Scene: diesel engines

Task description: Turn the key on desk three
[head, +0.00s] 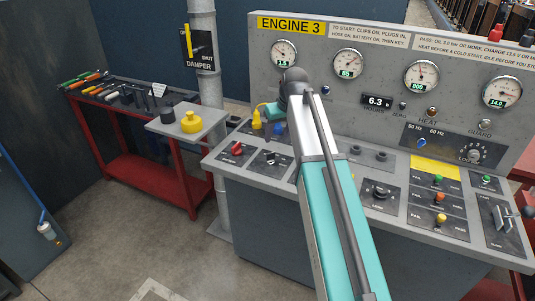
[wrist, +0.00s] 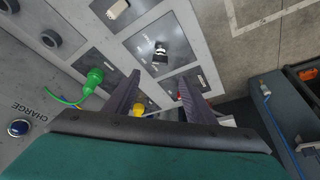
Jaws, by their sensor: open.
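Desk three (head: 225,164) carries the ENGINE 3 panel (head: 315,66) behind its controls. A small black-and-silver switch that looks like the key switch (head: 270,158) sits on a dark plate on the left of the desk top. In the wrist view it (wrist: 160,53) shows just beyond the fingertips, apart from them. My gripper (wrist: 159,80) is open and empty above the desk. In the head view my arm mostly hides the gripper.
A red knob (head: 237,149) is left of the switch. A green plug (wrist: 95,76) with a cord is beside the left finger in the wrist view. A yellow piece (wrist: 138,108) shows between the fingers. A side shelf (head: 170,128) and red tool cart (head: 140,165) stand left.

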